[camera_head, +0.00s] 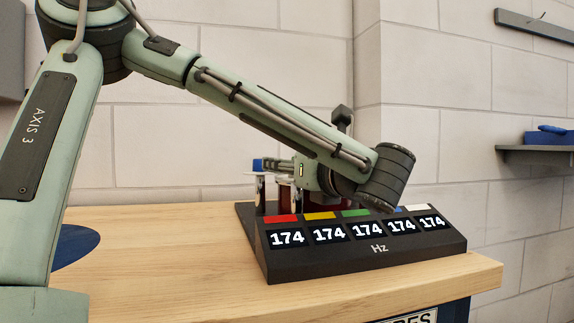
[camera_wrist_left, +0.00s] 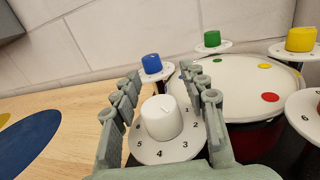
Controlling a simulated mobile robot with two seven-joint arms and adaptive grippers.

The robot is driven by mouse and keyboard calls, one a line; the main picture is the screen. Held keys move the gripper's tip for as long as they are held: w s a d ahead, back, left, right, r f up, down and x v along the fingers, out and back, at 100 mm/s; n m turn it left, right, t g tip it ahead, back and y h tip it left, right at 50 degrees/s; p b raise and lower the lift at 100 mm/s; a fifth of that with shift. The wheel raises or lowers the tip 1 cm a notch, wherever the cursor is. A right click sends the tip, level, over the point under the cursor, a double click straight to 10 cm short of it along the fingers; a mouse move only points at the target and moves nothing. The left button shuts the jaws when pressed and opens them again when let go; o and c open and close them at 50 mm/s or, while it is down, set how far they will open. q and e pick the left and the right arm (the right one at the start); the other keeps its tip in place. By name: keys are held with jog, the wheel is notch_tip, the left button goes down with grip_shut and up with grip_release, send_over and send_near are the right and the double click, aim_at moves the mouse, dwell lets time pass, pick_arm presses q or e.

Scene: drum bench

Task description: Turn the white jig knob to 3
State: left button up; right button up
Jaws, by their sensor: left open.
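The white knob (camera_wrist_left: 161,117) stands upright on a round white dial plate (camera_wrist_left: 150,154) in the left wrist view. Which number the knob points to is too small to tell. My left gripper (camera_wrist_left: 162,84) is open, with one row of fingers on each side of the knob and small gaps visible between. In the head view my left arm reaches across the bench and I cannot make out the white knob there. My right gripper is not in view.
A drum (camera_wrist_left: 245,88) with coloured dots stands beside the knob, ringed by blue (camera_wrist_left: 152,64), green (camera_wrist_left: 212,39) and yellow (camera_wrist_left: 300,39) knobs. A black display panel (camera_head: 380,248) reads 174 Hz in every window.

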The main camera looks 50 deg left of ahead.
pick_arm(q)
notch_tip(320, 180, up, 10)
dwell(0.5)
dwell(0.5)
